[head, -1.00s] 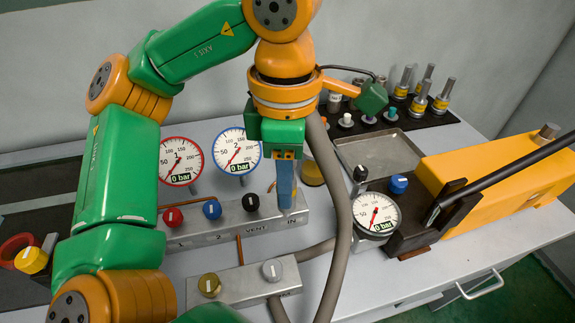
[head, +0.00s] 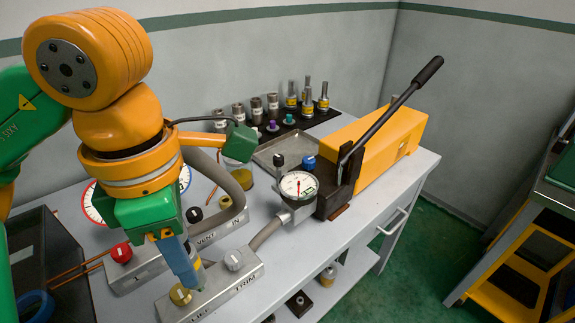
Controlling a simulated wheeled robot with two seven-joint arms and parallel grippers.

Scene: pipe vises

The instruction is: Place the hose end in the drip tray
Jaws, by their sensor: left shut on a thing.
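The drip tray (head: 285,150) is a shallow grey metal tray on the bench, behind the pump gauge; it looks empty. A thick grey hose (head: 243,178) arches behind my left arm and comes down by the IN end of the rear valve block. Its other end is hidden. My left gripper (head: 189,284) points down at the front valve block, its blue fingers at the brass knob (head: 179,295). It appears shut on that knob, though the contact is partly hidden. My right gripper is not in view.
A second grey hose (head: 266,234) joins the front block (head: 245,262) to the pump gauge (head: 299,187). The yellow pump (head: 375,142) with its black lever stands right of the tray. Several fittings (head: 290,112) stand behind it. A black tray (head: 45,265) is at left.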

